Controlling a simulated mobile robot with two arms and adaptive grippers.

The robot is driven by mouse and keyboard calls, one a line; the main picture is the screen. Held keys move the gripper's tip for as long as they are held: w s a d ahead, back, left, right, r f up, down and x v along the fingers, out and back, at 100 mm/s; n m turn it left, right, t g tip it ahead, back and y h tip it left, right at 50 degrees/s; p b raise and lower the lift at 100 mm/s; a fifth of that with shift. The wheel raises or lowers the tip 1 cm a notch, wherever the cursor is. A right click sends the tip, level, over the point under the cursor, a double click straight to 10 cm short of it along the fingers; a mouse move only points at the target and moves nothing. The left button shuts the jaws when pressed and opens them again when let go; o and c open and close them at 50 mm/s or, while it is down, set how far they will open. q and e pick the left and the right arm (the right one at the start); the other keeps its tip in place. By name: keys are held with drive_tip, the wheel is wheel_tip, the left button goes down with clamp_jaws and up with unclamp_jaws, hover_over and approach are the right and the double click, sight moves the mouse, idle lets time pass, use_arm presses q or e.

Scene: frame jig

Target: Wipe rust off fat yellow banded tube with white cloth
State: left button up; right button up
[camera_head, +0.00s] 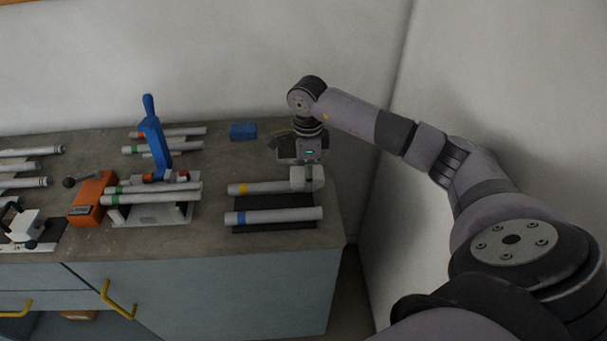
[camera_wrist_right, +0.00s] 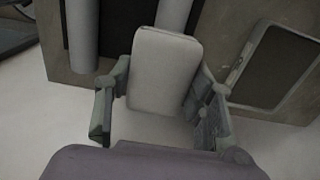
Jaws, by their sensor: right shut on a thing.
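The yellow banded tube (camera_head: 265,187) lies on a black pad at the right of the bench, its yellow band toward the left end. My right gripper (camera_head: 309,174) is above the tube's right end, shut on the white cloth (camera_head: 301,184). The cloth looks like a pale block over that end. In the right wrist view, the cloth (camera_wrist_right: 163,72) sits between the two fingers of my right gripper (camera_wrist_right: 158,118), and the tube (camera_wrist_right: 174,14) runs out from beneath it. I cannot make out any rust. The cloth hides the tube's right end. My left gripper is out of view.
A blue banded tube (camera_head: 280,215) lies in front, parallel. A dark tray (camera_wrist_right: 275,66) is beside the cloth in the wrist view. A blue block (camera_head: 243,131) is behind. The bench's right edge is close.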

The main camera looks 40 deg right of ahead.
drive_tip(key=shift+d+r+p, duration=0.2)
drive_tip(key=shift+r+p, duration=0.1)
drive_tip(key=shift+r, duration=0.8)
drive_tip(key=shift+w+a+r+p, duration=0.1)
drive_tip(key=shift+a+r+p, duration=0.1)
drive_tip(key=shift+r+p, duration=0.4)
drive_tip(key=shift+a+r+p, duration=0.15)
drive_tip(key=shift+r+p, duration=0.05)
drive_tip(key=shift+r, duration=0.65)
drive_tip(key=shift+d+r+p, duration=0.2)
drive_tip(key=shift+r+p, duration=0.4)
drive_tip(key=shift+r, duration=0.75)
drive_tip(key=shift+a+r, duration=0.15)
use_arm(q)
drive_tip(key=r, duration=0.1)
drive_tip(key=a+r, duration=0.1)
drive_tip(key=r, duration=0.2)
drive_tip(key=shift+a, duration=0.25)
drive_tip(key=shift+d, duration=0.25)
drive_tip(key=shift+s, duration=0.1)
